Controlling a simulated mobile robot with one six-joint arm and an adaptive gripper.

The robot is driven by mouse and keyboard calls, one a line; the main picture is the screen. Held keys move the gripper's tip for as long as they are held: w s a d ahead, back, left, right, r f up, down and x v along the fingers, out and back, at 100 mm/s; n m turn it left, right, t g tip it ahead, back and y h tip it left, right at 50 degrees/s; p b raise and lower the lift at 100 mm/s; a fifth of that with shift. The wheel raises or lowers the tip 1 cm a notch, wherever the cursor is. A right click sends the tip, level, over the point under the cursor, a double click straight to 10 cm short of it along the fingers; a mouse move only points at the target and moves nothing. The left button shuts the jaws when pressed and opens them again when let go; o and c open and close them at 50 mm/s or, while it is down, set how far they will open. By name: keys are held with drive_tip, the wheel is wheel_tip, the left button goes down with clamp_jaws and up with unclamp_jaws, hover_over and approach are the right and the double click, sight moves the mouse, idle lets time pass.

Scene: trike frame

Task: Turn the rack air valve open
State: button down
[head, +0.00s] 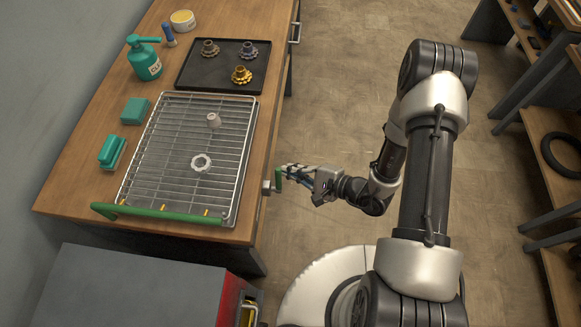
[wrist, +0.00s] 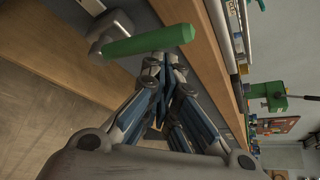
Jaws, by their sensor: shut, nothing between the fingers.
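The rack air valve has a grey metal body (head: 266,187) on the front edge of the workbench, beside the wire rack. Its green lever (head: 278,179) sticks out from the body. In the wrist view the green lever (wrist: 150,41) lies across the top, with the grey body (wrist: 108,28) at its left end. My gripper (head: 286,171) is at the lever from the right side.
A wire rack (head: 150,165) with a green front bar lies on the workbench (head: 75,185), holding a pale ring and a small cone. A black tray (head: 205,83) with gears is behind it. A grey-topped red cabinet (head: 140,290) stands near. The floor (head: 340,110) is clear.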

drive_tip(key=shift+s+r, duration=0.15)
drive_tip(key=shift+s, duration=0.45)
idle(0.3)
drive_tip(key=s+d+p, duration=0.1)
drive_tip(key=d, duration=0.8)
drive_tip(key=shift+s+d, duration=0.15)
drive_tip(key=shift+s, duration=0.2)
drive_tip(key=shift+r, duration=0.1)
